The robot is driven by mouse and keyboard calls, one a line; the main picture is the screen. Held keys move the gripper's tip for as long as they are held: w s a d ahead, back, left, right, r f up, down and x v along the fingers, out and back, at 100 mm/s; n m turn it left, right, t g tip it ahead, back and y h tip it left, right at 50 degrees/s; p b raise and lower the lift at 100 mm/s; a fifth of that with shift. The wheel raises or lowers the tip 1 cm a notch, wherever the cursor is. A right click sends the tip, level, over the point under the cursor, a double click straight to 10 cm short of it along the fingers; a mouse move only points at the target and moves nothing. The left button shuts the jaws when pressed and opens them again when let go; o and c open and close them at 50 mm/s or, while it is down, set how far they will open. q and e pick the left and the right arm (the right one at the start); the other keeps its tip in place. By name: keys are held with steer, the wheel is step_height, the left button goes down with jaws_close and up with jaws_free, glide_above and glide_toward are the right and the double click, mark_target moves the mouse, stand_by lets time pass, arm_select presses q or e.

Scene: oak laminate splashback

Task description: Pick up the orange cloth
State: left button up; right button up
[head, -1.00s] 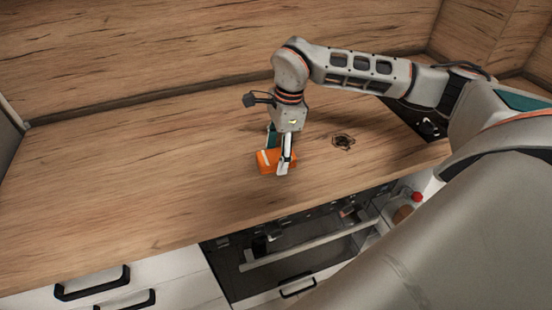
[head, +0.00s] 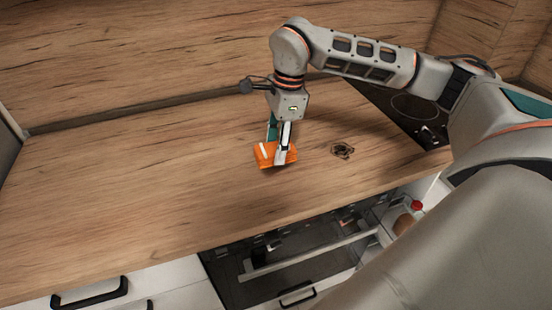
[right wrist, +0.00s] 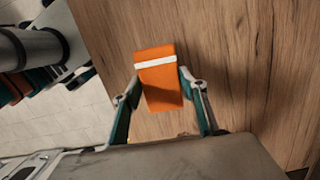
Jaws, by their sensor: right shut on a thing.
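The orange cloth (head: 266,158) is a folded block with a white stripe. It is held just above the wooden worktop in the head view. In the right wrist view the cloth (right wrist: 158,85) sits between the two fingers, with its shadow falling on the wood to its right. My right gripper (head: 278,151) points down and is shut on the cloth, one finger on each side. My left gripper is not in view.
The wooden worktop (head: 150,170) is wide and clear on the left. A small dark ring-shaped item (head: 342,150) lies right of the cloth. A black hob (head: 405,108) is at the right, behind my arm. Drawers with dark handles (head: 90,293) lie below the front edge.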

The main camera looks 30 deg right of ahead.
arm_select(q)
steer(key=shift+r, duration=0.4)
arm_select(e)
step_height(320, 180, up, 14)
arm_select(q)
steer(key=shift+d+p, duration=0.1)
steer(key=shift+p, duration=0.2)
arm_select(e)
steer(key=shift+o, duration=0.6)
